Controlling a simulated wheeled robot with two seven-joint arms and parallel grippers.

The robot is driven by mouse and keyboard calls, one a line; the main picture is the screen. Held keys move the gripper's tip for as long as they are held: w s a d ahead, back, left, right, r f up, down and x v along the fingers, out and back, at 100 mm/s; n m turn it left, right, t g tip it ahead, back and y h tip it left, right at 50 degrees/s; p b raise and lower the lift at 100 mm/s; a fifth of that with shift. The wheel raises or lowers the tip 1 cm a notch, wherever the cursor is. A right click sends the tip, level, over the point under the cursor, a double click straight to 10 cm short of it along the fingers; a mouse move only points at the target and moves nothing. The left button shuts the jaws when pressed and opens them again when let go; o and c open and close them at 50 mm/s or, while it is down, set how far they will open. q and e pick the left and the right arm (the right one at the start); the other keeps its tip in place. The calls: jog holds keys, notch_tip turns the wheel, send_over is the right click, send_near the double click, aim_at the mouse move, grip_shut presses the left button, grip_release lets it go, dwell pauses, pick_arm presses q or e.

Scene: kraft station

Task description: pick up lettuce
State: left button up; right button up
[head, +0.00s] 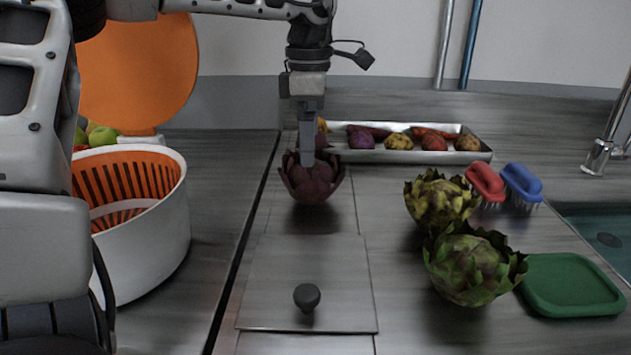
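A dark red leafy head, likely lettuce (312,184), sits on the metal counter in the middle of the head view. Two green leafy heads stand at the right: one farther back (440,203) and one nearer (470,266). My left gripper (307,157) points straight down, with its fingertips at the top of the red head and overlapping it in the picture. The fingers line up from this side, so I cannot tell whether they are apart or closed on it. My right gripper is out of view.
A white spinner bowl with an orange basket (165,235) stands at the left. A metal tray (470,148) of vegetables lies behind. Red (486,183) and blue (522,182) brushes, a green board (568,284) and a sink are at the right. A black-knobbed panel (307,297) is in front.

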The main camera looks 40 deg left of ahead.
aim_at(312, 181)
pick_arm(q)
jog(key=f, duration=0.9)
jog(key=shift+w+a+f, duration=0.15)
jog(key=shift+w+f, duration=0.1)
jog(key=shift+w, duration=0.1)
jog(key=c, duration=0.9)
